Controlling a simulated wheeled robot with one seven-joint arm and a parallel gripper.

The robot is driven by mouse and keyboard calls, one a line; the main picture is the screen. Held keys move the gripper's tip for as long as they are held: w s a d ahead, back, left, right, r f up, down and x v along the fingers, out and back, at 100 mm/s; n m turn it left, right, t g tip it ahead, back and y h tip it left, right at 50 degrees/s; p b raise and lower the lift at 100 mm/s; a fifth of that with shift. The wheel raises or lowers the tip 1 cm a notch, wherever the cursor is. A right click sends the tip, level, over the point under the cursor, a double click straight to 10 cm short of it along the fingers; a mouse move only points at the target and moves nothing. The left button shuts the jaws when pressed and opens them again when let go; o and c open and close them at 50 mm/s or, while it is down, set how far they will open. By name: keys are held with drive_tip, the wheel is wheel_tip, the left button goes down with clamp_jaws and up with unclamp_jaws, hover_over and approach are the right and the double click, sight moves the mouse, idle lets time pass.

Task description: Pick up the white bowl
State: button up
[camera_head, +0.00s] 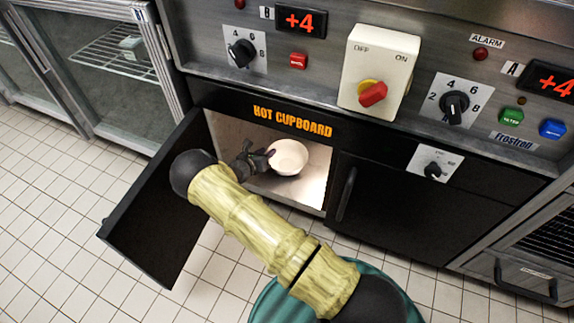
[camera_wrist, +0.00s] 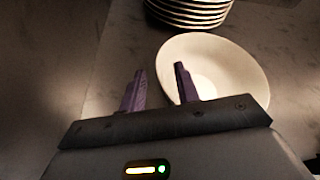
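The white bowl (camera_head: 290,157) sits upright inside the open hot cupboard (camera_head: 318,183), on its pale metal floor. In the wrist view the bowl (camera_wrist: 238,72) lies to the right. My gripper (camera_head: 257,158) reaches into the cupboard at the bowl's left side. In the wrist view my gripper (camera_wrist: 159,70) is open, with two purple fingers apart. The right finger overlaps the inside of the bowl, and the left finger is outside its left rim. I cannot tell whether either finger touches the bowl. Nothing is held.
A stack of several plates (camera_wrist: 190,12) stands just beyond the bowl in the wrist view. The cupboard's black door (camera_head: 150,215) hangs open on the left. A closed black door (camera_head: 400,215) is on the right. The control panel with knobs is above.

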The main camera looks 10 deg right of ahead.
drive_tip(key=shift+w+d+f, duration=0.25)
drive_tip(key=shift+w+d, duration=0.15)
drive_tip(key=shift+r, duration=0.1)
clamp_jaws()
